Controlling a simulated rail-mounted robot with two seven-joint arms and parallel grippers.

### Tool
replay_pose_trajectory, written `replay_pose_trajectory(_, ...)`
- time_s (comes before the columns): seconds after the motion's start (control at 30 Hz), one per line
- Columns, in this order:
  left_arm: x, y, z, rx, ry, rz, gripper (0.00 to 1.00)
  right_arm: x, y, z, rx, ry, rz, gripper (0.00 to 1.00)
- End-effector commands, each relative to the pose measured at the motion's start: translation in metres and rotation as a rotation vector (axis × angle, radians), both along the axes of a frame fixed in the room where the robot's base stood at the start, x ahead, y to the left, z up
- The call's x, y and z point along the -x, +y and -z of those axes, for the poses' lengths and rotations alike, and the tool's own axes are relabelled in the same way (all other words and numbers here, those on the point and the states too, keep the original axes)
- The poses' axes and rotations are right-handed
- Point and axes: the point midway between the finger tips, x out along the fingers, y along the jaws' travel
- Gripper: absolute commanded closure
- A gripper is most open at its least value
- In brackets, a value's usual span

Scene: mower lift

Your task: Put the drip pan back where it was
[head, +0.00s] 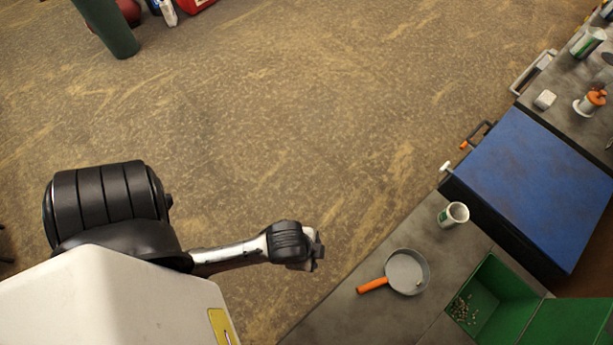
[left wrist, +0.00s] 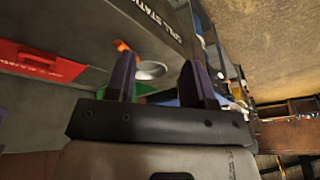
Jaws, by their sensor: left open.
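The drip pan (head: 406,271), a round shallow grey pan with an orange handle (head: 372,285), lies on a grey worktop at the lower right of the head view. A small pale thing shows at its right inner edge. In the left wrist view the pan (left wrist: 151,70) shows beyond the fingers, with its orange end at its upper left. My left gripper (head: 318,250) is over the floor, left of the handle and apart from it. In the left wrist view its two dark fingers (left wrist: 160,62) are spread with nothing held between them. My right gripper is not seen.
A white-green can (head: 453,214) stands beside the pan. Green bins (head: 500,300), one holding small parts, are at the lower right. A blue-topped cabinet (head: 535,190) with side handles stands behind. The brown floor (head: 270,120) is mostly clear. A red panel (left wrist: 40,62) shows in the wrist view.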

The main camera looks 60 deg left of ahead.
Motion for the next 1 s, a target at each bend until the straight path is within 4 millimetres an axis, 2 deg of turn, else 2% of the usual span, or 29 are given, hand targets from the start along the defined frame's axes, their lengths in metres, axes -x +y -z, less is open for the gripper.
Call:
replay_pose_trajectory(0.1, 0.017, 0.029, -0.003, 0.038, 0.020, -0.239, 0.52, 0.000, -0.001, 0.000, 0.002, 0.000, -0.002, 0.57)
replay_pose_trajectory(0.3, 0.031, 0.052, -0.007, 0.065, 0.026, -0.440, 0.52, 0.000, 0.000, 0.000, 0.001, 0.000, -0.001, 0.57)
replay_pose_trajectory(1.0, 0.032, 0.055, -0.008, 0.069, 0.027, -0.463, 0.52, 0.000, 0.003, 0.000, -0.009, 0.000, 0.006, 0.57)
